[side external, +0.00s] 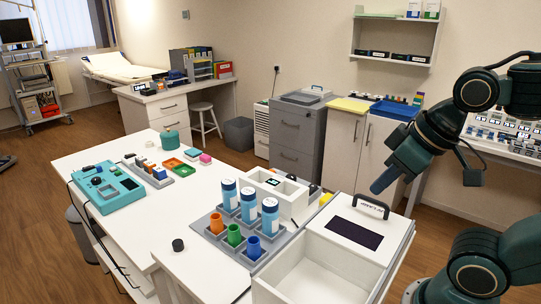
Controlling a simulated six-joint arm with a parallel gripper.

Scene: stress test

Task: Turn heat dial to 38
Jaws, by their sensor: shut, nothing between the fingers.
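My gripper (377,190) is at the right, pointing down and left, with its blue fingers shut and empty. It is above the right end of the white table, near a white box with a black handle and dark panel (355,232). A teal device (108,188) with dark controls on its top lies at the far left of the table, well away from my gripper. A white unit with a small dark display (273,183) stands nearer, behind the bottle rack. I cannot tell which control is the heat dial, and no numbers are readable.
A grey rack (216,246) holds blue bottles and orange, green and blue cups. An open white bin (310,272) is at the front right. The table's left middle (150,215) is clear.

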